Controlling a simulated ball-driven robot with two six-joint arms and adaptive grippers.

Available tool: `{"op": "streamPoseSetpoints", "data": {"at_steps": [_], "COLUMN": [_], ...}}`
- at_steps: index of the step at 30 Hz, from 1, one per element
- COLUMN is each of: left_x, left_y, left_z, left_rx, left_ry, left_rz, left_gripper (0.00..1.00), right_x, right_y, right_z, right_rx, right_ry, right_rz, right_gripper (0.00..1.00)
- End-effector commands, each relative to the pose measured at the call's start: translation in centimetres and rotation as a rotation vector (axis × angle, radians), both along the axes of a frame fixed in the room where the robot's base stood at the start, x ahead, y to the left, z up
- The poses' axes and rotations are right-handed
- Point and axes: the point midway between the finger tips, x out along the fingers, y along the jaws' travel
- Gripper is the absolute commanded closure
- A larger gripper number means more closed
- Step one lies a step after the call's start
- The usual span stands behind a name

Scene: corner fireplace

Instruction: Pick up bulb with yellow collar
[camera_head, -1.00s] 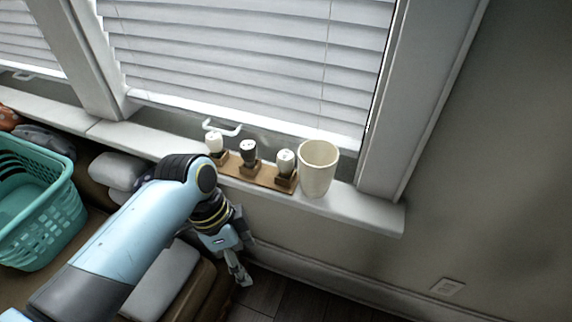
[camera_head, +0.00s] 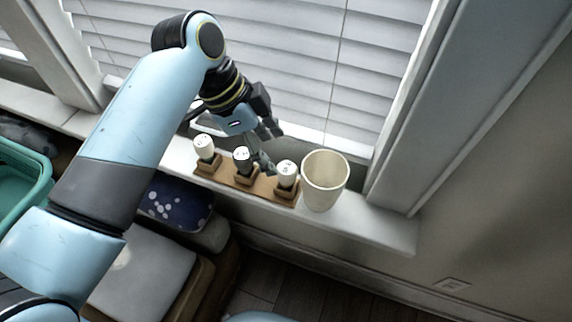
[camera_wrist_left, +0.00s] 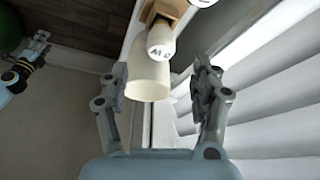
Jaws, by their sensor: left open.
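Three pale bulbs stand upright in a wooden holder (camera_head: 233,184) on the windowsill: a left bulb (camera_head: 204,148), a middle bulb (camera_head: 242,157) and a right bulb (camera_head: 286,172). I cannot make out a yellow collar on any of them. My left gripper (camera_head: 268,150) is open and empty, behind the holder near the middle and right bulbs. In the left wrist view my left gripper (camera_wrist_left: 160,80) spreads its fingers, with a lettered bulb (camera_wrist_left: 161,40) beyond the gap. Part of my right arm shows at that view's left edge, its jaws too small to judge.
A cream cup (camera_head: 324,182) stands at the right end of the holder, close to the right bulb; it also shows in the left wrist view (camera_wrist_left: 148,82). Window blinds (camera_head: 330,60) rise behind the sill. A teal basket (camera_head: 20,180) is at the left. The sill's right end is clear.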

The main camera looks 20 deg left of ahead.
Motion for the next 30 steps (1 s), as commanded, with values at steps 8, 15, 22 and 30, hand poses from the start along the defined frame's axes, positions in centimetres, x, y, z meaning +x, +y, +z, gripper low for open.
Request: {"op": "streamPoseSetpoints", "data": {"at_steps": [8, 15, 22, 30], "left_x": [0.5, 1.1, 1.6, 1.7], "left_y": [-1.6, -2.4, -3.3, -3.4], "left_z": [-4.0, -6.4, -9.1, -9.2], "left_rx": [-0.001, -0.001, 0.0, 0.0], "left_ry": [0.002, 0.003, 0.002, 0.0], "left_rz": [0.0, 0.0, 0.0, 0.001], "left_gripper": [0.36, 0.36, 0.36, 0.38], "right_x": [-2.7, -2.4, -1.1, -1.3], "right_y": [-0.7, -0.8, -0.7, 0.1], "right_z": [-0.7, -1.0, -1.3, -1.4], "right_rx": [-0.008, -0.01, -0.009, 0.001], "right_ry": [0.038, 0.034, 0.014, 0.017], "right_rz": [0.001, 0.002, 0.002, 0.0], "right_gripper": [0.39, 0.39, 0.39, 0.39]}}
